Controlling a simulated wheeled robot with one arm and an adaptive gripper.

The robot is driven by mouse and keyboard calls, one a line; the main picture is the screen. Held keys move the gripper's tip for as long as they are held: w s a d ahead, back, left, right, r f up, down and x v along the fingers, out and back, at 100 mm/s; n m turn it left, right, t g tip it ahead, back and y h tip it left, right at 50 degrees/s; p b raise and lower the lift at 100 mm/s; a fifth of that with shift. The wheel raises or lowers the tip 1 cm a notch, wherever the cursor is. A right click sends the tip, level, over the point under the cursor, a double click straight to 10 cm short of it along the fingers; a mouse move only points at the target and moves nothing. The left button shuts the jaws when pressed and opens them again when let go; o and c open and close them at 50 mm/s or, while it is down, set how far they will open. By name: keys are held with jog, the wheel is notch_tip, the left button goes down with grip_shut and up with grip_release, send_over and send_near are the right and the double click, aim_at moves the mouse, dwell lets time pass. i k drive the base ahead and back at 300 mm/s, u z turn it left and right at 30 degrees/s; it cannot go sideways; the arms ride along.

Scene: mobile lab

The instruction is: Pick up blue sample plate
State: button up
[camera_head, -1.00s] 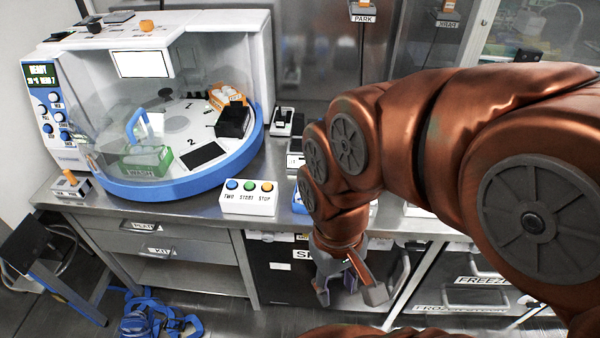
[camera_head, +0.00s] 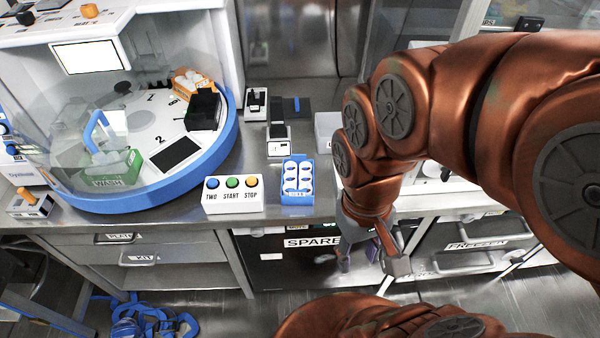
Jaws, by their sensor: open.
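A blue sample plate (camera_head: 297,180) with white round wells lies flat on the steel counter, near its front edge. It is just right of the white button box. My gripper (camera_head: 370,262) hangs open and empty in front of the counter, below its top and to the right of the plate. It is apart from the plate, with the cabinet fronts behind it.
The button box (camera_head: 233,193) and the blue-rimmed round machine (camera_head: 160,195) stand left of the plate. Small devices (camera_head: 278,130) stand behind it. Blue straps (camera_head: 150,315) lie on the floor. The bare counter edge (camera_head: 335,210) runs in front.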

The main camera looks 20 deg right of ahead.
aim_at(298, 188)
jog(key=u, duration=2.95)
jog(key=k, duration=1.25)
jog(key=u, duration=0.05)
